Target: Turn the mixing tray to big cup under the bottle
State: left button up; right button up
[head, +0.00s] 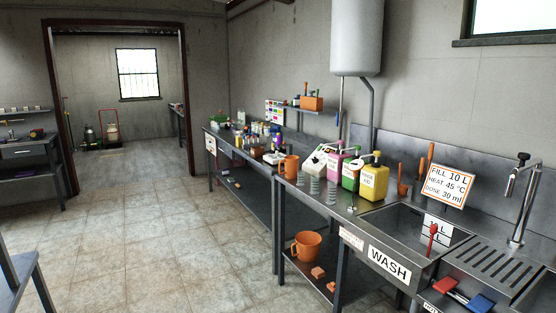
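No mixing tray can be made out for certain in the head view. Several pump bottles stand in a row on the steel bench: a white one (318,160), a pink one (333,164), a green one (351,176) and a yellow one (374,183). An orange jug (289,167) stands left of them on the bench. A bigger-looking orange jug (306,246) stands on the lower shelf. Small grey ringed stacks (331,193) sit in front of the bottles. Which cup is the big cup, I cannot tell. Neither of my grippers shows.
A sink (405,232) marked WASH and a tap (518,195) are at the right. A white tank (357,38) hangs above. The farther bench (240,142) holds many small items, too small to tell. The tiled floor (140,225) at centre left is clear, leading to a doorway.

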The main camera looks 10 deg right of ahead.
aim_at(277, 156)
jog(key=i+l, duration=0.1)
jog(key=i, duration=0.45)
jog(key=i+l, duration=0.1)
jog(key=i, duration=0.45)
jog(key=l+z, duration=0.05)
